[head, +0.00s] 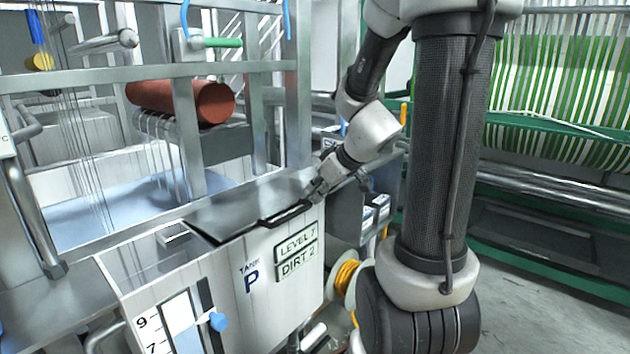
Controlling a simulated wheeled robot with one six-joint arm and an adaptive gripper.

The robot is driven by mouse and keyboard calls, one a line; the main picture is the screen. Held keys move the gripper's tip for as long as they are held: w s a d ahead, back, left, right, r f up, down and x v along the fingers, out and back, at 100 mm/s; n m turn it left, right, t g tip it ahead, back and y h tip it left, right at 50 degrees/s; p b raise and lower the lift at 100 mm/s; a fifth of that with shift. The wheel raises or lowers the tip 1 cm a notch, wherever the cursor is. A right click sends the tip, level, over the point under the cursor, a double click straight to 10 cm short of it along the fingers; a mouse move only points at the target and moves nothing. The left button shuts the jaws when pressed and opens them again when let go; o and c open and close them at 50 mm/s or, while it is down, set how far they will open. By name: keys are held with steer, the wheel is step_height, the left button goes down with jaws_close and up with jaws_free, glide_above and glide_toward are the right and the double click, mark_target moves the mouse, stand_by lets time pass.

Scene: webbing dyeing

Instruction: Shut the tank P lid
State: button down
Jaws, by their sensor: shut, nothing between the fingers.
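A dark line shows along the lid's left front edge; I cannot tell whether the lid is fully seated. A black bar handle (286,213) runs along its front edge. My gripper (316,192) is shut and empty at the lid's right side, close to the handle's right end. I cannot tell whether it touches the lid.
A metal frame with a red-brown roller (205,101) stands behind the tank. A blue knob (218,321) sticks out by the level gauge. A yellow hose reel (346,279) is right of the tank. A rack of green and white webbing (560,75) stands at right, with clear floor before it.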

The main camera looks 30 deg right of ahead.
steer(key=shift+f, duration=0.6)
steer(key=v, duration=1.2)
steer(key=s+f+m+g+h, duration=0.1)
steer(key=s+f+m+g, duration=0.25)
steer(key=s+m, duration=0.45)
steer(key=s+a+r+n+h, duration=0.1)
steer(key=s+a+r+n, duration=0.3)
steer(key=a, duration=0.1)
steer(key=shift+s, duration=0.2)
